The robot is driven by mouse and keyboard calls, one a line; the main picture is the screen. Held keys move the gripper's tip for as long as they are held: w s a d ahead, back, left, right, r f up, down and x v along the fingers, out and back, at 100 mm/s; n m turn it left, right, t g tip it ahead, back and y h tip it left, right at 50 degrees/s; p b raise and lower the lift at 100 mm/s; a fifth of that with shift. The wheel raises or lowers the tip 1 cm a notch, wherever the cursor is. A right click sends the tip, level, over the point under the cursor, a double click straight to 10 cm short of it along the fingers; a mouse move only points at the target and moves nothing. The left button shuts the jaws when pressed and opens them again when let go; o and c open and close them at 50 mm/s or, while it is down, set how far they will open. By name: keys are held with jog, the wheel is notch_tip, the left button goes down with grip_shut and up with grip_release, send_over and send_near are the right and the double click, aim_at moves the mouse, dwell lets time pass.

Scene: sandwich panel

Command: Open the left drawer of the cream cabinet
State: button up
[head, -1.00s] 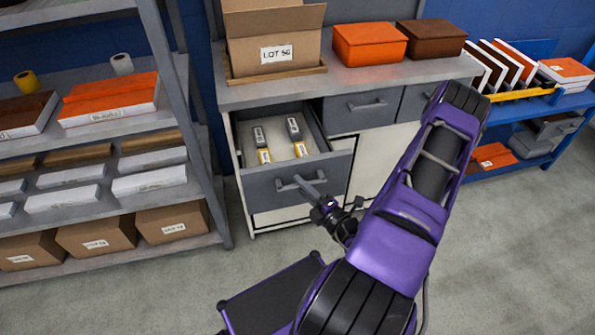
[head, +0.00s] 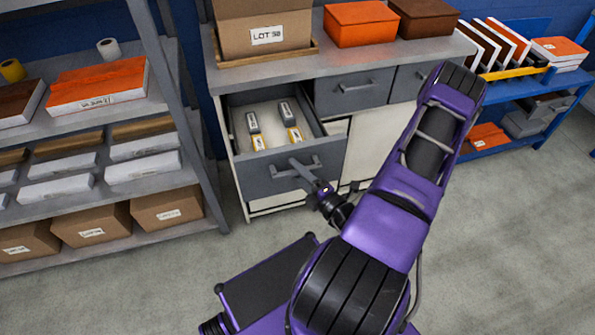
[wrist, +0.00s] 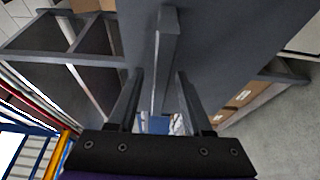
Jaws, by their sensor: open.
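The cream cabinet (head: 376,150) stands at the back, with grey drawer fronts. Its left drawer (head: 262,183) is pulled well out, and several small grey and yellow labelled items lie inside. The drawer's bar handle (head: 309,162) is on its front. My gripper (head: 300,170) is at this handle, reaching in from the front right. In the wrist view, my gripper (wrist: 158,85) has its two fingers apart, with the handle bar (wrist: 166,55) running between them. Gaps show on both sides of the bar. The far part of the fingertips is hard to make out in the head view.
The closed drawer (head: 352,92) is right of the open one. A cardboard box (head: 235,38), an orange box (head: 360,25) and a brown box (head: 423,16) stand on top. A grey shelf rack (head: 190,150) is close on the left, a blue shelf (head: 512,88) on the right. Floor at front right is clear.

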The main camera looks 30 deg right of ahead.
jog(key=shift+s, duration=0.1)
jog(key=s+d, duration=0.2)
jog(key=s, duration=1.5)
jog(key=shift+b, duration=0.45)
jog(key=shift+n+y, duration=0.3)
jog(key=shift+y, duration=0.1)
